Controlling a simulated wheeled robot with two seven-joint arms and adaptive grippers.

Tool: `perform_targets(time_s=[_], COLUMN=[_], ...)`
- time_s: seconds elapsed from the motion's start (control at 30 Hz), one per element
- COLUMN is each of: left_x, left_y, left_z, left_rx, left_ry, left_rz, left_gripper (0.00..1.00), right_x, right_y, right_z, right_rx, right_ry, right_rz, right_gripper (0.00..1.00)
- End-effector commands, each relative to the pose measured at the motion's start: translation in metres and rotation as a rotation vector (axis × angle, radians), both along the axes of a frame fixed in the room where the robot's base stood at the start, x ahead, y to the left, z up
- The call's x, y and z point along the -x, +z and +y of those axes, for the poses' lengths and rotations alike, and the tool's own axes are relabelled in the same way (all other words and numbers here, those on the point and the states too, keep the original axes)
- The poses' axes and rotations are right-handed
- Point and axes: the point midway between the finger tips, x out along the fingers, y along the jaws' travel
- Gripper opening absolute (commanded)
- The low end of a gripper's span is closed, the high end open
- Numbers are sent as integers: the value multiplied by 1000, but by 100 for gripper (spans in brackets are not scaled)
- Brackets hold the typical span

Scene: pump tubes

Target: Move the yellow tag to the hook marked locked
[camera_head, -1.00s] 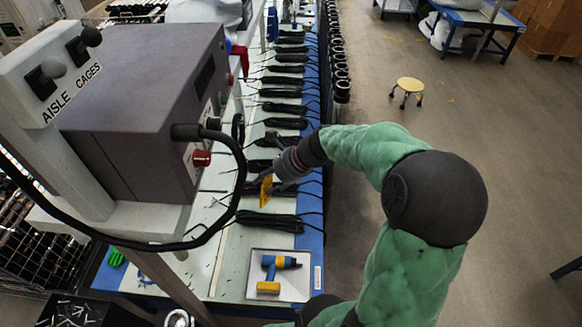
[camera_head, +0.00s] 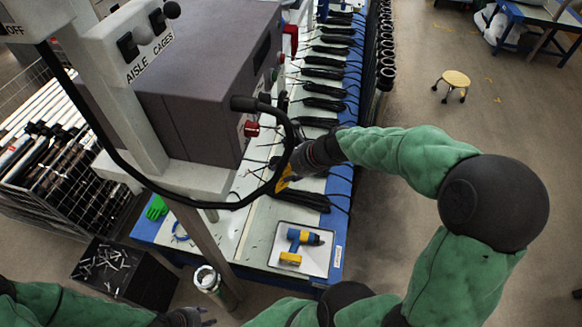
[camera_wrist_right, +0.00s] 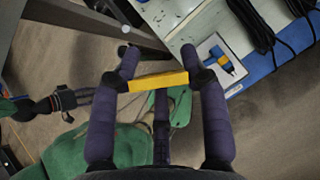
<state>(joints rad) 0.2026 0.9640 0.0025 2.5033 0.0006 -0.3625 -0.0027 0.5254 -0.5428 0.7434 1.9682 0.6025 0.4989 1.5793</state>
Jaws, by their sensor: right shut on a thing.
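The yellow tag (camera_wrist_right: 158,81) is a flat yellow strip held crosswise between the fingertips of my right gripper (camera_wrist_right: 160,80) in the right wrist view. In the head view the tag (camera_head: 285,177) shows partly behind the black cable, and my right gripper (camera_head: 298,163) is over the bench. A white sign post (camera_head: 135,70) reads AISLE CAGES and carries dark knobs or pegs. Another sign at the top left, partly cut off, reads OFF. I see no label reading locked. My left gripper (camera_head: 192,318) is at the bottom edge, partly cut off; its fingers are unclear.
A grey box (camera_head: 205,75) with a looping black cable (camera_head: 225,206) stands beside my right gripper. A drill (camera_head: 303,240) lies on a white tray on the bench. A black bin (camera_head: 125,272) and a wire cage of rods (camera_head: 65,165) stand at left.

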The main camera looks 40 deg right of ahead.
Motion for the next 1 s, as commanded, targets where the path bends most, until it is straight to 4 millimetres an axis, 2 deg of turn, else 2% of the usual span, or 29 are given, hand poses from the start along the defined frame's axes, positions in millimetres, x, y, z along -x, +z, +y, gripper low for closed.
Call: perform_targets(time_s=[1.0], left_x=[0], left_y=[13], left_z=[0], left_rx=[0], left_ry=[0], left_rz=[0], left_gripper=[40], right_x=[-40], right_y=[-4], right_z=[34], right_rx=[-1], right_ry=[2], right_rz=[0], right_gripper=[13])
